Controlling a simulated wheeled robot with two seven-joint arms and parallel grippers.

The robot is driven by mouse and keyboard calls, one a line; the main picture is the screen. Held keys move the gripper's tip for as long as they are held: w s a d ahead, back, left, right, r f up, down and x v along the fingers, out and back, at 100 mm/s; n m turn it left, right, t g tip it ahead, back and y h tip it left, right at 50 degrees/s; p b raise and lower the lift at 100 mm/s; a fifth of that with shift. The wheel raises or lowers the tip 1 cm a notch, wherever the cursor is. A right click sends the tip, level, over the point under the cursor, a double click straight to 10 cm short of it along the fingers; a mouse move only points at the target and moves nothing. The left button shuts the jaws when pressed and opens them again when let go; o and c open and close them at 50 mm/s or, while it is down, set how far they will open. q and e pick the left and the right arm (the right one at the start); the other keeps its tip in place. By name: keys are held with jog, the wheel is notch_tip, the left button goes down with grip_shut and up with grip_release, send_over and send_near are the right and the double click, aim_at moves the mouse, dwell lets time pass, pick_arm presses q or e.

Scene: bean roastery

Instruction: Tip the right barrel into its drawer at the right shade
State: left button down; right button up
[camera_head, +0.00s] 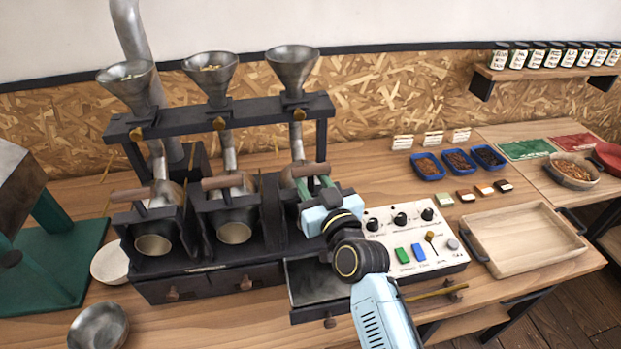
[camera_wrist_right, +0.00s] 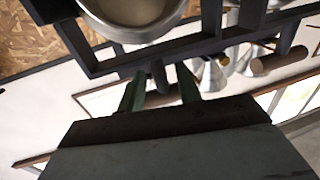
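The right barrel (camera_head: 287,178) sits in the right bay of the black roaster stand, partly hidden by my right gripper. Its wooden handle (camera_head: 310,169) crosses at the top, right at the green fingertips of my right gripper (camera_head: 316,184). In the right wrist view the fingers (camera_wrist_right: 158,90) stand apart, with a dark stem and a piece of brown wood showing between them. Whether they press on the handle is unclear. The drawer (camera_head: 318,284) below the right barrel is pulled out; its visible floor looks bare. My left gripper is out of view.
The middle barrel (camera_head: 234,232) and left barrel (camera_head: 152,244) stand left, above shut drawers. A control panel (camera_head: 414,240) with knobs and coloured switches stands close right of my arm. Blue bean trays (camera_head: 428,166), colour samples (camera_head: 467,196) and an empty wooden tray (camera_head: 527,240) lie farther right.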

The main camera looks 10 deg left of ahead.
jog(key=shift+w+a, duration=0.35)
jog(key=shift+w, duration=0.25)
grip_shut()
